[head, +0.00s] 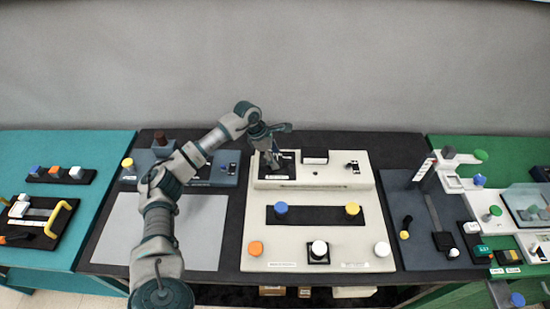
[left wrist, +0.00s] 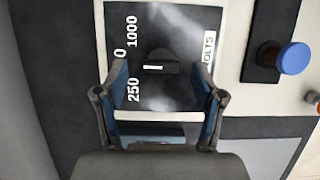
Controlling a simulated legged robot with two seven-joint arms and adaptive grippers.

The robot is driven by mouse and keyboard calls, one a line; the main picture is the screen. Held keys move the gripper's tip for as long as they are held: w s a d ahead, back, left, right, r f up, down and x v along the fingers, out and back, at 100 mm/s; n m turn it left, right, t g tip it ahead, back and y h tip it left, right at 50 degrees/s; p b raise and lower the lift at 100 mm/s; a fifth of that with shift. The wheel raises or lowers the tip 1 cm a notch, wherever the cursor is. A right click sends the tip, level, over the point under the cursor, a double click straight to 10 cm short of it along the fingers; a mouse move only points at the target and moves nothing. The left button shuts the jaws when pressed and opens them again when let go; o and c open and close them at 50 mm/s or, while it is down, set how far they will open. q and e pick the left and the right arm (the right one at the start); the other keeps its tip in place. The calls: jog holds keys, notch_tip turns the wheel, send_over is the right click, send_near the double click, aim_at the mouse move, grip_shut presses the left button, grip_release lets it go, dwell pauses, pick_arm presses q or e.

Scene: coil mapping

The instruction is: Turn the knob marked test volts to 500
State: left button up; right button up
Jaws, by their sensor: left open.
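The test volts knob (left wrist: 165,67) is a small black knob with a white mark, on a black dial plate (left wrist: 180,25) in the left wrist view. Its white mark lies on the left side, towards a partly hidden label of which a "0" shows, between "250" and "1000". "VOLTS" is partly hidden by a finger. My left gripper (left wrist: 162,88) is open, its blue-padded fingers apart at either side below the knob, with gaps to it. In the head view my left gripper (head: 272,158) is over the dial at the cream panel's (head: 330,253) upper left, hiding the knob. My right gripper is not in view.
Blue (head: 281,208), yellow (head: 352,208), orange (head: 256,248) and white knobs stand on the cream panel. A black block (head: 315,156) is right of the dial. A grey mat (head: 203,232) lies left. Teal and green tables with other devices flank the dark table.

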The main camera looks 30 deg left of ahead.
pick_arm(q)
jog(key=v, duration=1.1)
jog(key=shift+a, duration=0.15)
jog(key=shift+f, duration=0.1)
